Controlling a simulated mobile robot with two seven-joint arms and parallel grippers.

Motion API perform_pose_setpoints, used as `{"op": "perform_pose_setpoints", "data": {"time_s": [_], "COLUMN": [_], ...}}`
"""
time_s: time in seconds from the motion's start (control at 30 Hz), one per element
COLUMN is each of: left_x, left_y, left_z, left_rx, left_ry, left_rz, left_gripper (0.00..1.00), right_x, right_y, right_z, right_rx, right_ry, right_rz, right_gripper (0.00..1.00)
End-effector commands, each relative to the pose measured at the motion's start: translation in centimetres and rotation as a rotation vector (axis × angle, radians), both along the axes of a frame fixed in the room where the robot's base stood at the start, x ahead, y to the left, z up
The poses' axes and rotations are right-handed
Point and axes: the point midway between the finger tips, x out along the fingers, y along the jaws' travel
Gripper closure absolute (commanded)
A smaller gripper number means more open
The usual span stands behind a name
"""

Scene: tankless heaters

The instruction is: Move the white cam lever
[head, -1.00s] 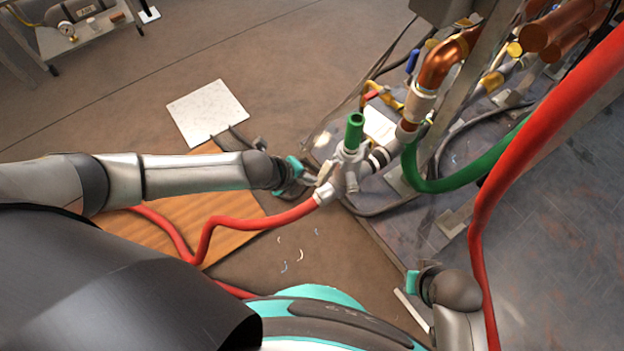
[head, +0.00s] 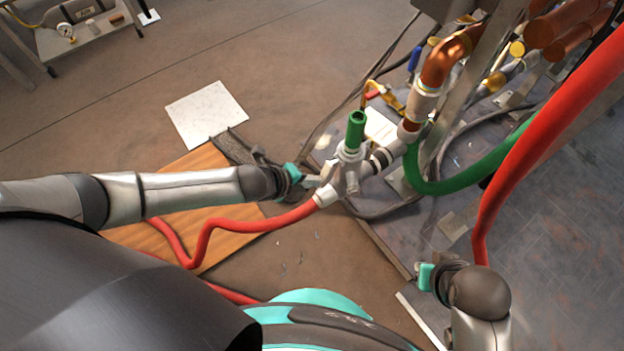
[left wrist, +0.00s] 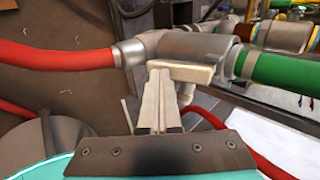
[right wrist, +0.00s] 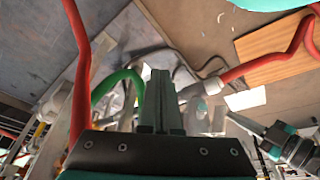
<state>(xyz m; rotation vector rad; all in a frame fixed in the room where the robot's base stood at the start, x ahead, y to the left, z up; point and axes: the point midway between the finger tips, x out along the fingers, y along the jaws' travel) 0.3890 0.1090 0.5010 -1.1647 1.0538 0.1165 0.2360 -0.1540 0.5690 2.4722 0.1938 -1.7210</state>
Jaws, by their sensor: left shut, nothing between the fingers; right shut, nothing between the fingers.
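The white cam lever (head: 327,171) is a short pale bar on the side of a grey metal hose fitting (head: 346,178). In the left wrist view the lever (left wrist: 182,71) lies across the front of the fitting, just beyond my fingertips. My left gripper (head: 314,183) is shut and empty, with its tips at the lever; I cannot tell whether they touch. Its closed fingers also show in the left wrist view (left wrist: 160,70). My right gripper (right wrist: 160,75) is shut and empty, well away at the lower right of the head view.
A red hose (head: 255,224) enters the fitting from the left, and a green hose stub (head: 355,130) rises from it. Copper pipes (head: 452,58) and a green hose loop (head: 445,188) crowd the right. A thick red hose (head: 540,130) passes near my right arm. Open floor lies below the fitting.

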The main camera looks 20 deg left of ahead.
Motion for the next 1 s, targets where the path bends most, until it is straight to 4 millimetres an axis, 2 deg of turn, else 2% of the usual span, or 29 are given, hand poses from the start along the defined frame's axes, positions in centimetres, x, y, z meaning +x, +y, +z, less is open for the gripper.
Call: {"op": "perform_pose_setpoints", "data": {"time_s": [0.13,0.4,0.77,1.0], "left_x": [0.2,0.8,0.8,0.8], "left_y": [-0.3,-0.6,-0.6,-0.6], "left_z": [-1.2,-2.1,-2.0,-1.1], "left_rx": [-0.043,-0.041,-0.040,-0.040], "left_ry": [-0.050,-0.050,-0.050,-0.050], "left_rz": [-0.001,-0.001,-0.001,-0.001], "left_gripper": [1.00,1.00,1.00,1.00], "right_x": [0.1,0.1,0.1,0.1], "right_y": [0.0,0.0,0.0,0.0], "right_z": [1.5,1.8,1.8,2.7], "right_rx": [0.003,0.003,0.004,0.004], "right_ry": [-0.026,-0.024,-0.025,-0.025], "right_rz": [-0.001,-0.001,-0.001,-0.001], "right_gripper": [1.00,1.00,1.00,1.00]}}
